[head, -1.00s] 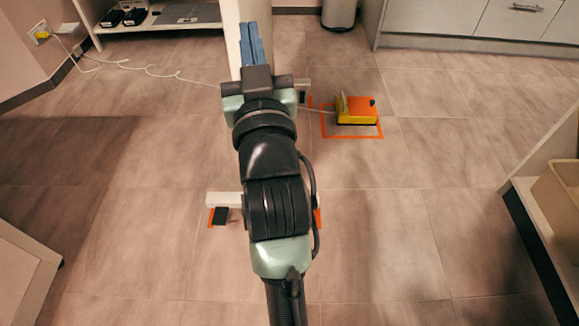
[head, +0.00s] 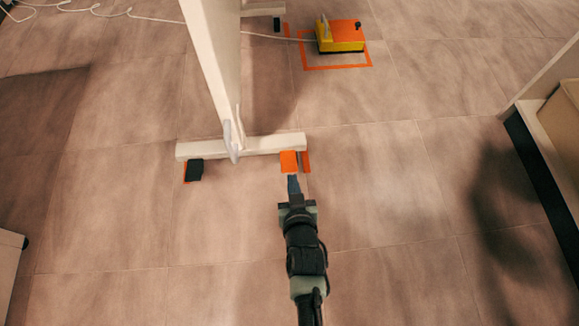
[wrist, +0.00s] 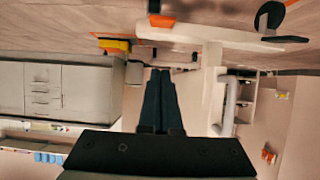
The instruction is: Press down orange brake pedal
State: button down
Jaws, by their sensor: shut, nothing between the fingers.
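The orange brake pedal (head: 289,161) sticks out from the right end of a pale floor-level crossbar (head: 250,146). In the wrist view, which is upside down, the pedal (wrist: 161,20) is at the top, beside the bar. My gripper (head: 293,178) is shut and empty, pointing at the pedal from its near side. Its fingertips look just short of the pedal's near edge in the head view. In the wrist view the fingertips (wrist: 160,73) are apart from the pedal in the picture. A black pedal (head: 194,170) is at the bar's left end.
A pale upright post (head: 212,60) rises from the crossbar, with a grey curved handle (head: 232,142) near it. A yellow foot switch (head: 340,37) sits farther back inside orange floor tape. A shelf unit (head: 548,130) is at the right. The floor around my arm is clear.

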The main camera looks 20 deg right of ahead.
jog(key=b, duration=0.8)
send_over(290, 170)
notch_tip(290, 170, down, 5)
jog(key=shift+w+f, duration=0.1)
jog(key=shift+s+a+f+b, duration=0.1)
jog(key=shift+s+f+b, duration=0.1)
jog(key=shift+f+b, duration=0.7)
jog(key=shift+s+f+b, duration=0.2)
jog(key=shift+f+b, duration=0.3)
jog(key=shift+f, duration=0.25)
jog(key=shift+s+a, duration=0.1)
jog(key=shift+s, duration=0.05)
